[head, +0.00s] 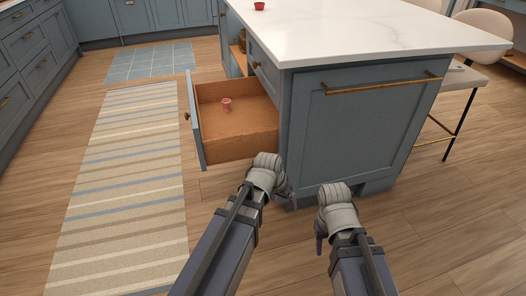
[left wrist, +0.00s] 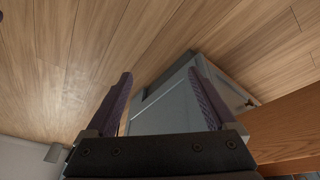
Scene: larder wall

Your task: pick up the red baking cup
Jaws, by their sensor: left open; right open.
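A small red cup (head: 259,5) stands on the white island top near its far left corner, in the head view. A smaller pinkish-red cup (head: 226,104) sits inside the open wooden drawer (head: 245,140). My left gripper (head: 288,194) is beside the drawer's near right end, in front of the island and well below the countertop. In the left wrist view my left gripper (left wrist: 163,95) is open with nothing between its fingers; neither cup shows there. My right gripper (head: 320,236) is open over the floor, in front of the island, away from both cups.
The blue island (head: 360,120) has a brass bar handle (head: 385,85) on its near face. The drawer juts left over the floor. A striped rug (head: 130,190) lies to the left. A pale stool (head: 480,65) stands at right. The near countertop is clear.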

